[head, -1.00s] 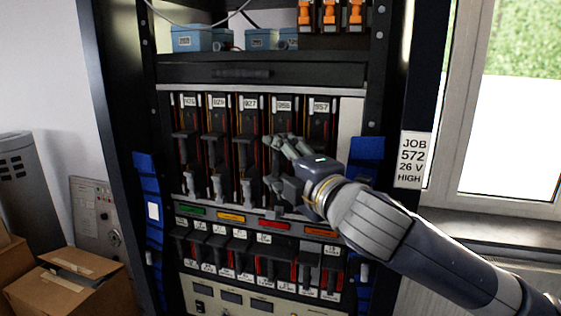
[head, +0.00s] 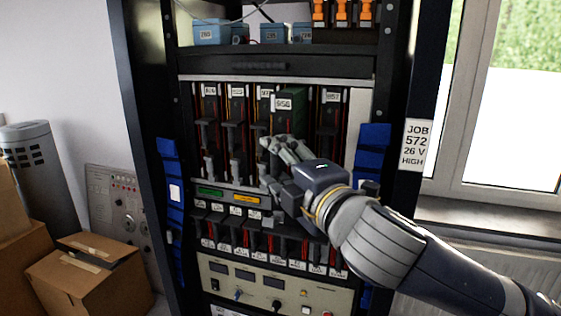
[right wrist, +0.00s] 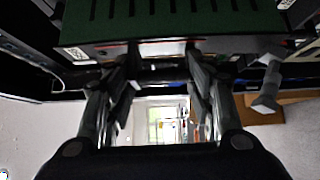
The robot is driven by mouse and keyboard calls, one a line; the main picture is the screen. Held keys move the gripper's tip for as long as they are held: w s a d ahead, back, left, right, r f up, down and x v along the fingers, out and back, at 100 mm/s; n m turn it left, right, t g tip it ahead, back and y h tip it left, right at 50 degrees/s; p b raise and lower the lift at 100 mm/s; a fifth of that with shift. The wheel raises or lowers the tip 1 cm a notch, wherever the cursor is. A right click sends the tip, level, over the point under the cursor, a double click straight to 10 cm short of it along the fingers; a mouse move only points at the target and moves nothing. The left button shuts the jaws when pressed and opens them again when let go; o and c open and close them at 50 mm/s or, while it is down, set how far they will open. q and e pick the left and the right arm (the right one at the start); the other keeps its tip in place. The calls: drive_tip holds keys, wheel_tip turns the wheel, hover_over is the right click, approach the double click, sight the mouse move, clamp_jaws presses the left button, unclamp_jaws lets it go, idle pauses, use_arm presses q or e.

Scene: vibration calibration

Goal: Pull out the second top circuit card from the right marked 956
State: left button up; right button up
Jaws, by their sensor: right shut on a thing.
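The card marked 956 (head: 283,103) is the second from the right in the top row of the rack. It stands out in front of its neighbours, and part of its green board (head: 296,98) shows. My right gripper (head: 268,163) is shut on this card at its front. The hand hides the card's lower part and handle in the head view. In the right wrist view the green board (right wrist: 180,22) spans the top, with the two gripper fingers (right wrist: 160,60) at its front edge. My left gripper is not in view.
Card 957 (head: 332,97) sits in the rack to the right, and several other cards stand to the left. A lower card row (head: 222,240) and a control panel (head: 240,285) lie below. Cardboard boxes (head: 75,280) stand at the left; a window is at the right.

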drive_tip(key=o, duration=1.4)
drive_tip(key=shift+w+f, duration=0.15)
drive_tip(key=shift+f, duration=0.35)
drive_tip(key=shift+r, duration=0.2)
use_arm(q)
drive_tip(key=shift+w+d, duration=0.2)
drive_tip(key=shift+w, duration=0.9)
use_arm(e)
drive_tip(key=shift+v, duration=3.7)
